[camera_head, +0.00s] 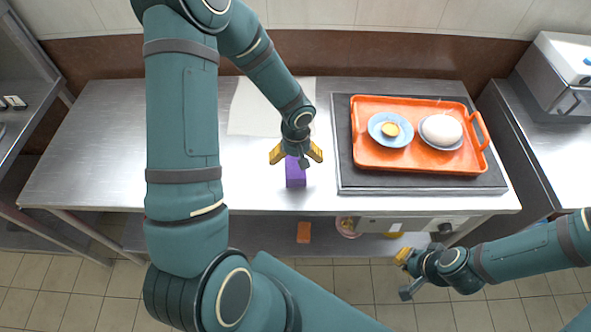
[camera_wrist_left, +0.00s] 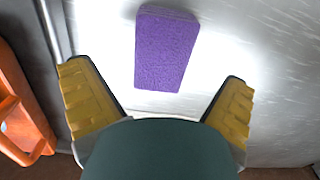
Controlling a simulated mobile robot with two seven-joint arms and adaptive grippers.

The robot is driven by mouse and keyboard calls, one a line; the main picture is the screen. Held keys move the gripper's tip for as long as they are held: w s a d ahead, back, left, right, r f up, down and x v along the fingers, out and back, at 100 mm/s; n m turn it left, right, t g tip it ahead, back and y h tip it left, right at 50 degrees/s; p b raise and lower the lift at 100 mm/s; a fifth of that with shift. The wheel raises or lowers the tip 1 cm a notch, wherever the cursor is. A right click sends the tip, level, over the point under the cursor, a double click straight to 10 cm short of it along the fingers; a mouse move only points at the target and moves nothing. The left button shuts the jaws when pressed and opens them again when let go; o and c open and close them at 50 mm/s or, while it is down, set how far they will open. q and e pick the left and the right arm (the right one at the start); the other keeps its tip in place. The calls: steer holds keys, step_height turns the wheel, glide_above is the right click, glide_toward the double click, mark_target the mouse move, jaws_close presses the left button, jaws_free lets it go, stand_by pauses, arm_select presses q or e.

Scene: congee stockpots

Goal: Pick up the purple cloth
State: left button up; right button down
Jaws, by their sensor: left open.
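The purple cloth (camera_head: 295,174) is a small block-like piece lying on the steel table, left of the orange tray. In the left wrist view the purple cloth (camera_wrist_left: 167,48) lies ahead of the fingertips, roughly between their lines. My left gripper (camera_head: 296,153) is open and empty above the cloth's far end, and its yellow fingers (camera_wrist_left: 160,92) spread to both sides in the wrist view. I cannot tell whether it touches the cloth. My right gripper (camera_head: 403,272) is low at the lower right, away from the table; its finger opening is unclear.
An orange tray (camera_head: 364,152) with a blue bowl (camera_head: 375,133) and another dish holding a white round thing (camera_head: 441,130) sits on a dark griddle plate (camera_head: 346,182). A pale sheet (camera_head: 250,108) lies behind the gripper. The steel table (camera_head: 90,150) is clear at the left.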

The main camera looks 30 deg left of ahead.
mark_target(296, 165)
arm_select(q)
step_height(296, 165, down, 5)
steer(key=shift+w+a+f+b, duration=0.1)
steer(key=shift+f+b, duration=0.05)
steer(key=shift+b, duration=0.2)
steer(key=c, duration=1.2)
